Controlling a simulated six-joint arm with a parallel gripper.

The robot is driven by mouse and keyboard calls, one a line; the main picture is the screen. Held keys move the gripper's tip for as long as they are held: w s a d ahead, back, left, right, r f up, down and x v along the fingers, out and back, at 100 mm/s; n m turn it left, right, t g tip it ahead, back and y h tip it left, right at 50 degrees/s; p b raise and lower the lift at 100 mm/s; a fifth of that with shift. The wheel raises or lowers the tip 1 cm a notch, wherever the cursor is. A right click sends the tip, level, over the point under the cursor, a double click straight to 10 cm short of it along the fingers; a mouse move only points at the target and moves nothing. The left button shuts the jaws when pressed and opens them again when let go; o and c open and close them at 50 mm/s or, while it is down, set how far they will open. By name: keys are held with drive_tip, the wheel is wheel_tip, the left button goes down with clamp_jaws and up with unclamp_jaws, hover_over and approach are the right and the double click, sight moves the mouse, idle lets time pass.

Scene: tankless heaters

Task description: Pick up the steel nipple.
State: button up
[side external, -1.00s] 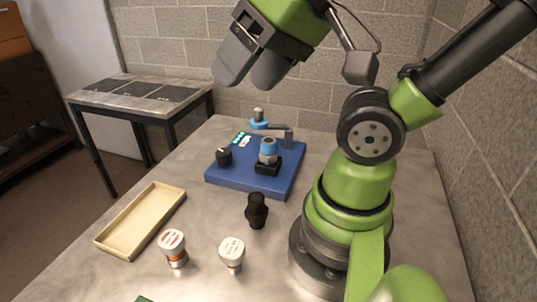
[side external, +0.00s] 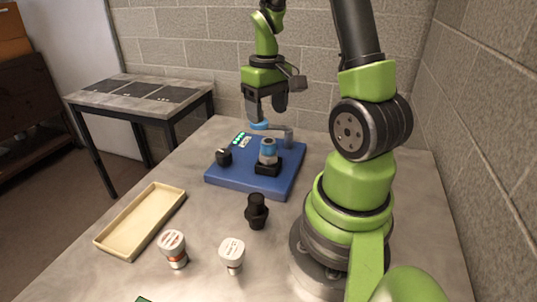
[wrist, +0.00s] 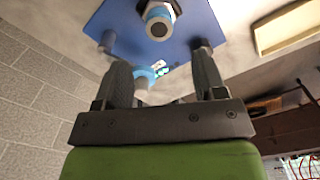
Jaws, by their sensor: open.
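A pale, short cylinder (wrist: 142,93), which looks like the steel nipple, stands at a blue ring fitting (wrist: 146,74) in the wrist view. My gripper (wrist: 160,66) is open, and the cylinder shows between its fingers, nearer the left one. In the side view my gripper (side external: 266,115) points down over the back of the blue board (side external: 225,178). The blue ring (side external: 259,126) shows just below the fingers there. The nipple is hidden behind the fingers in that view. I cannot tell whether a finger touches it.
On the board are a blue-collared fitting on a black block (side external: 268,153), a black knob (side external: 223,157) and a grey lever (side external: 280,130). A black fitting (side external: 256,211), two white-capped parts (side external: 172,247) (side external: 232,252) and a tan tray (side external: 141,221) stand nearer. A block wall lies behind.

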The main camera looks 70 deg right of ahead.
sight(268, 141)
drive_tip(key=f, duration=0.8)
drive_tip(key=shift+s+f, duration=0.2)
drive_tip(key=shift+f, duration=0.2)
drive_tip(key=shift+c, duration=0.2)
clamp_jaws()
drive_tip(key=shift+r, duration=0.2)
